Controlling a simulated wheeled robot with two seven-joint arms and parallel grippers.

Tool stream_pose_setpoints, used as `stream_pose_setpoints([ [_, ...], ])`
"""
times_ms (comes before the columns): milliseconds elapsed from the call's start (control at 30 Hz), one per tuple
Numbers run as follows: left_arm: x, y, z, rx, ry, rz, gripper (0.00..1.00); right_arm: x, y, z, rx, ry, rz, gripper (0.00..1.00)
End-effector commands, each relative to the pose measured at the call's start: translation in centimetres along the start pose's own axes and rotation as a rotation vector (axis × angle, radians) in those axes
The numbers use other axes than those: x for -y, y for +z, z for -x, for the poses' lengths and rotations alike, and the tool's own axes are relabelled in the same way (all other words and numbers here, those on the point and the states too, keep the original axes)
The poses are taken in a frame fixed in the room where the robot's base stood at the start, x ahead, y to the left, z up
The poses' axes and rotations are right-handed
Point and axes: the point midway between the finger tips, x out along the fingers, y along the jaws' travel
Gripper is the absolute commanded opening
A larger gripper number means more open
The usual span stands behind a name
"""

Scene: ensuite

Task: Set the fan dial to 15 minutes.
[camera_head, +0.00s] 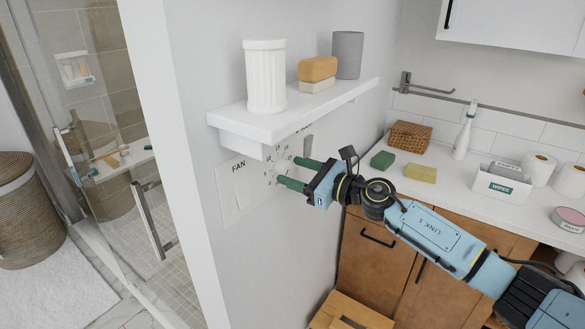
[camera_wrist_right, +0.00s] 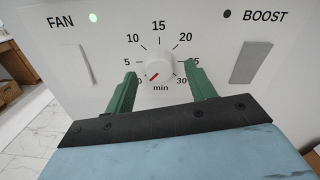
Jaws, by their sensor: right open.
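The fan dial (camera_wrist_right: 158,67) is a round white knob on a white wall panel (camera_head: 229,205). Its red mark points down and left, near the 0 end of the scale. The 15 mark is straight above the knob. The panel also shows in the right wrist view (camera_wrist_right: 75,60). My right gripper (camera_wrist_right: 160,75) is open, with one green finger on each side of the knob; I cannot tell whether they touch it. In the head view the right gripper (camera_head: 291,172) reaches the panel from the right and partly covers it. My left gripper is not in view.
A white shelf (camera_head: 235,121) juts out just above the panel, holding a ribbed white cup (camera_head: 265,78), a sponge-like block (camera_head: 317,70) and a grey cup (camera_head: 347,55). A counter (camera_head: 440,204) with several items stands right. The panel has FAN and BOOST switches (camera_wrist_right: 249,62).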

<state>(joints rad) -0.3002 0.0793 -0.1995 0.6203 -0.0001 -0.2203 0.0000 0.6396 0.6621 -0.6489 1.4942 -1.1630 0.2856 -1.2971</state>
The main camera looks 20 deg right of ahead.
Motion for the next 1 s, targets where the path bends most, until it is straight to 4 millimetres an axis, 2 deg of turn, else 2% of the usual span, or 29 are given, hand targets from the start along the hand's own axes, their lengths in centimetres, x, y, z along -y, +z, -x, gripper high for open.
stream_pose_setpoints([
  [133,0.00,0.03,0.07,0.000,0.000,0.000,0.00,-0.03,0.03,-1.09,0.000,0.001,-0.001,0.55],
  [433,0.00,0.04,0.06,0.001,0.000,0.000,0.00,-0.02,-0.04,-1.28,-0.001,0.000,-0.001,0.55],
  [800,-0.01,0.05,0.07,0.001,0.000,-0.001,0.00,-0.02,-0.04,-1.25,-0.001,0.000,-0.002,0.10],
  [1000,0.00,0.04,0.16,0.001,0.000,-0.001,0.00,-0.03,-0.02,-1.25,0.000,0.000,-0.016,0.10],
])
